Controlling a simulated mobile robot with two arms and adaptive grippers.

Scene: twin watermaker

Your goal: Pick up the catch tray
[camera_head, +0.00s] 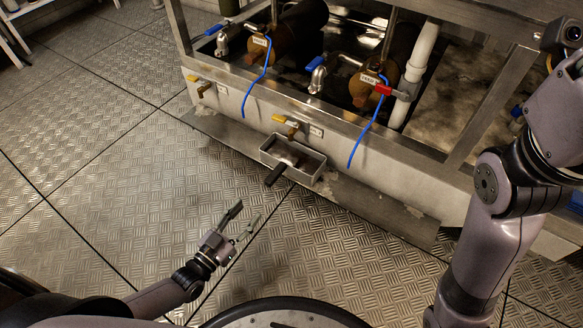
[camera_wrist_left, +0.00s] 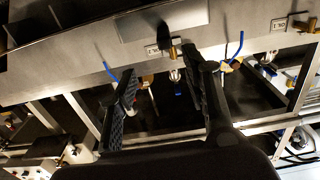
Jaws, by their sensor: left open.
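The catch tray (camera_head: 318,166) is a shallow, open metal box with a dark handle (camera_head: 276,174) pointing toward me. It sits on the ledge at the machine's front, below a yellow-handled valve (camera_head: 287,121). My left gripper (camera_head: 247,216) is open and empty, in front of the tray and somewhat to its left, apart from the handle. In the left wrist view, the open fingers (camera_wrist_left: 160,62) frame the machine front. My right gripper is out of view.
The watermaker frame (camera_head: 455,185) stands behind the tray, with blue hoses (camera_head: 369,130), valves and pipes. A flat metal ledge (camera_head: 385,212) runs along its foot. The tread-plate floor (camera_head: 110,185) is clear around my left gripper. My right arm is at the right.

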